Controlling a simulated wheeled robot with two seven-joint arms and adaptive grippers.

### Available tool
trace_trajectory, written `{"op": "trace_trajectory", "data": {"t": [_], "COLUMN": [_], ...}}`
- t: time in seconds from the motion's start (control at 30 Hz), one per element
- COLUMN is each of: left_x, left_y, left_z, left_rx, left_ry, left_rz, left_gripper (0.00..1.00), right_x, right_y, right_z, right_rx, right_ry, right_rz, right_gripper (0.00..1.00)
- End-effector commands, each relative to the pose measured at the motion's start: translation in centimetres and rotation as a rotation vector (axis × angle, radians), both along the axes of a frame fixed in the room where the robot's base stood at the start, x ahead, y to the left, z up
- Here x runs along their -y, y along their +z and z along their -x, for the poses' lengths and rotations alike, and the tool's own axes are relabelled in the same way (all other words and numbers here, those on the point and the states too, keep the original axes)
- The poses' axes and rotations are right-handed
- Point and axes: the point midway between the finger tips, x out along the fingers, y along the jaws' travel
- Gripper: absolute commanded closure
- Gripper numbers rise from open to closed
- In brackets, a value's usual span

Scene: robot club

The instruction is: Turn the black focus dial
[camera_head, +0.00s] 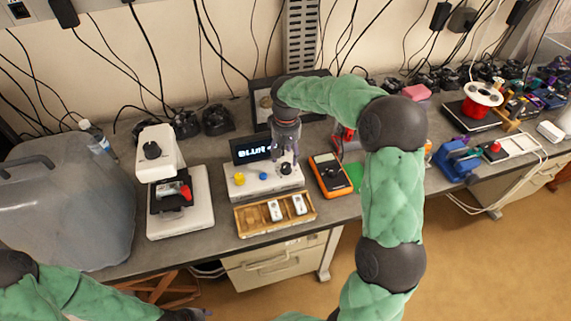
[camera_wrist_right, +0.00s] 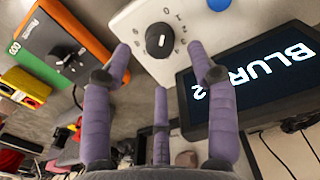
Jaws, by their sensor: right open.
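The black focus dial (camera_wrist_right: 159,40) is a round knob with a white pointer line and numbers around it. It sits on the white control box (camera_wrist_right: 132,22); in the head view the dial (camera_head: 285,168) is at the box's right end. The screen (camera_wrist_right: 252,84) behind the box reads "BLUR" and a 2. My right gripper (camera_wrist_right: 160,62) is open and points down above the dial, its purple fingers spread around it; I see no contact. In the head view it is the right gripper (camera_head: 287,154). My left gripper (camera_head: 188,314) shows only partly at the bottom edge.
A yellow knob (camera_head: 239,178) and a blue button (camera_head: 264,176) share the box. A wooden tray (camera_head: 244,222) with white pieces lies in front. An orange multimeter (camera_head: 329,176) stands close on the right, a white microscope (camera_head: 157,158) on the left.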

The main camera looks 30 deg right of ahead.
Motion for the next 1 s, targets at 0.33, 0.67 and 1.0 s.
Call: {"op": "trace_trajectory", "data": {"t": [0.33, 0.67, 1.0], "left_x": [0.0, 0.0, 0.0], "left_y": [-1.1, -1.1, -1.1], "left_z": [0.0, 0.0, 0.0], "left_rx": [0.001, 0.001, 0.001], "left_ry": [0.000, 0.000, 0.000], "left_rz": [0.000, 0.000, 0.000], "left_gripper": [0.60, 0.60, 0.60], "right_x": [0.0, 0.0, 0.0], "right_y": [-4.3, -4.7, -4.7], "right_z": [0.0, 0.0, 0.0], "right_rx": [-0.001, 0.001, 0.001], "right_ry": [0.001, 0.001, 0.001], "right_rz": [0.001, 0.000, 0.000], "right_gripper": [0.41, 0.41, 0.98]}}
